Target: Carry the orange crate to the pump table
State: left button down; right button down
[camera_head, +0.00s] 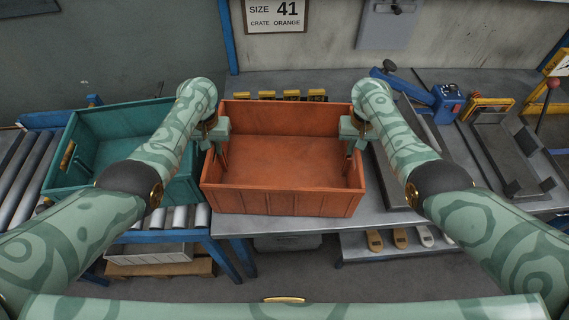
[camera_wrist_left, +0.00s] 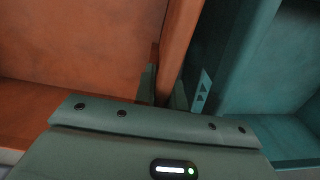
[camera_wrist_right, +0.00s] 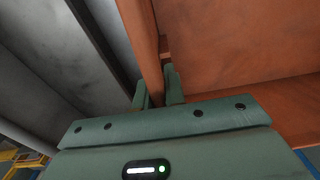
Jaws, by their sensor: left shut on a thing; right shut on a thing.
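The orange crate (camera_head: 283,189) is empty and stands at the middle of the head view, over the left part of a grey metal table (camera_head: 400,225). I cannot tell whether it rests on the table or is held just above it. My left gripper (camera_head: 217,140) is shut on the crate's left wall; the wall also shows between its fingers in the left wrist view (camera_wrist_left: 178,50). My right gripper (camera_head: 351,140) is shut on the crate's right wall, seen too in the right wrist view (camera_wrist_right: 143,45). The fingertips are partly hidden by the gripper bodies. The pictures do not label a pump table.
A teal crate (camera_head: 125,117) stands on a roller conveyor (camera_head: 25,170) close left of the orange crate. Several yellow-black pieces (camera_head: 292,95) line up behind it. Right are a dark mould plate (camera_head: 500,150) and a blue device (camera_head: 447,100). A sign (camera_head: 276,14) reads "SIZE 41, CRATE ORANGE".

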pick_arm(q)
jog(key=shift+r, duration=0.2)
pick_arm(e)
jog(key=shift+w+r, duration=0.1)
jog(key=shift+r, duration=0.05)
